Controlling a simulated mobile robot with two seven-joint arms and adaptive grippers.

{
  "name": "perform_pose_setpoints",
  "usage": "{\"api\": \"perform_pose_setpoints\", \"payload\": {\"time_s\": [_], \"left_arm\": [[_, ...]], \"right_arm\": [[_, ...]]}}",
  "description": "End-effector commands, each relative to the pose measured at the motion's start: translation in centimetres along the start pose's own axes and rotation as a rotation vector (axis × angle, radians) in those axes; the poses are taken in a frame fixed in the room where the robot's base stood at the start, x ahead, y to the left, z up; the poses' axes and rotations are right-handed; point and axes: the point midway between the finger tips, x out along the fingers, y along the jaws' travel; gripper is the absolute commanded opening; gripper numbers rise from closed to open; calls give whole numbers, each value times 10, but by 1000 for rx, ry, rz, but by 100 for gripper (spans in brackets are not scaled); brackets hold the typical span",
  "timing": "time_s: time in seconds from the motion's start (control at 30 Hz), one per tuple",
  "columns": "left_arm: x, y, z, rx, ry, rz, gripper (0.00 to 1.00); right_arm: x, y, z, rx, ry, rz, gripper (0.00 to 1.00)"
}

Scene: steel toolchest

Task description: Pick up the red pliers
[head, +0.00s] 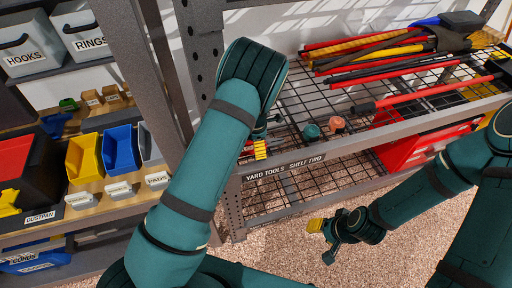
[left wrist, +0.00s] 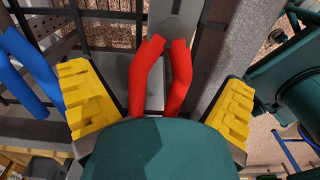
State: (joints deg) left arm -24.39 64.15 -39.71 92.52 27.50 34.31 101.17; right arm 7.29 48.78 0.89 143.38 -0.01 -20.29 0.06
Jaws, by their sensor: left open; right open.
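The red pliers show in the left wrist view as two red handles (left wrist: 144,78) spreading from beneath my gripper's dark green body, which hides their near ends. My left gripper (left wrist: 158,90) is open, with one yellow finger pad on each side of the handles and a clear gap to both. In the head view my left gripper (head: 262,148) is at the front left of the wire shelf, mostly hidden by my arm; only a yellow pad shows clearly. My right gripper (head: 322,237) is open and empty, low over the carpet, apart from the shelf.
A blue-handled tool (left wrist: 27,70) lies left of my left gripper. The wire shelf's labelled front rail (head: 330,157) runs close by. A teal item (head: 311,131) and a pinkish item (head: 337,124) sit to the right. Long-handled tools (head: 390,70) lie behind. Carpet is open below.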

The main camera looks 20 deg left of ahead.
Motion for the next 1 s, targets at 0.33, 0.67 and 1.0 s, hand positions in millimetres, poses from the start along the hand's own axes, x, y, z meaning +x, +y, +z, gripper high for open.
{"api": "perform_pose_setpoints", "payload": {"time_s": [0.33, 0.67, 1.0], "left_arm": [[-1, 0, 0, 0, 0, 0, 19], [-3, 0, 0, 0, 0, 1, 18], [-39, 0, 1, 0, -2, 1, 18]], "right_arm": [[-1, 0, 0, 0, 0, 0, 47], [-1, 0, 0, 0, 0, 0, 47], [-13, -5, 1, 1, -5, 0, 47]]}}
